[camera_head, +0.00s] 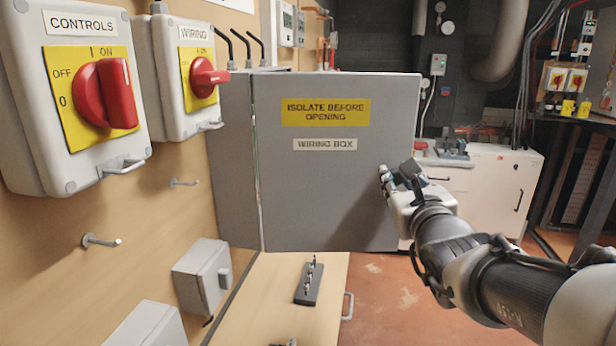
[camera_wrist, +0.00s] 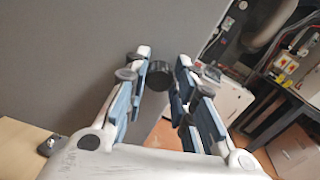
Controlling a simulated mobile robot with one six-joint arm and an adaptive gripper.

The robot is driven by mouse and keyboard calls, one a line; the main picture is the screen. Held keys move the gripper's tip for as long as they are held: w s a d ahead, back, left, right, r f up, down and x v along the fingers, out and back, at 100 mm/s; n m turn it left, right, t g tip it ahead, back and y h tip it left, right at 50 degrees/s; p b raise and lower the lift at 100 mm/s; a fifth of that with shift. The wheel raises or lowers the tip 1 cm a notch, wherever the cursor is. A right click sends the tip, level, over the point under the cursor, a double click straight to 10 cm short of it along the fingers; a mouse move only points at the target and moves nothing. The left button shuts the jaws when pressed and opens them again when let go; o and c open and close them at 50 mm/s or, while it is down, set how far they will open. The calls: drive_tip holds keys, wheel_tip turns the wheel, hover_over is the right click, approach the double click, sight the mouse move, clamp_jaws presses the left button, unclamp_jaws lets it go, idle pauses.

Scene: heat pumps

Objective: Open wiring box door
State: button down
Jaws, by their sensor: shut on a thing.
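The wiring box door (camera_head: 330,190) is a grey panel with a yellow "ISOLATE BEFORE OPENING" label and a white "WIRING BOX" label. It stands swung out from the wooden wall, its labelled face toward the head camera. The grey box body (camera_head: 235,150) shows at its left; its inside is hidden. My gripper (camera_head: 390,180) is at the door's right edge. In the wrist view, my gripper (camera_wrist: 160,82) has its fingers on both sides of a round black knob (camera_wrist: 160,72) on the grey door, shut on it.
The red CONTROLS switch (camera_head: 105,95) and red WIRING switch (camera_head: 207,77) are on the left wall. A wooden surface (camera_head: 265,300) with a dark block (camera_head: 309,284) lies below the door. A white cabinet (camera_head: 490,185) stands behind my arm. Red floor (camera_head: 385,290) is open below the gripper.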

drive_tip(key=c, duration=1.3)
unclamp_jaws()
drive_tip(key=s, duration=1.2)
drive_tip(key=shift+a, duration=0.2)
drive_tip(key=shift+c, duration=0.3)
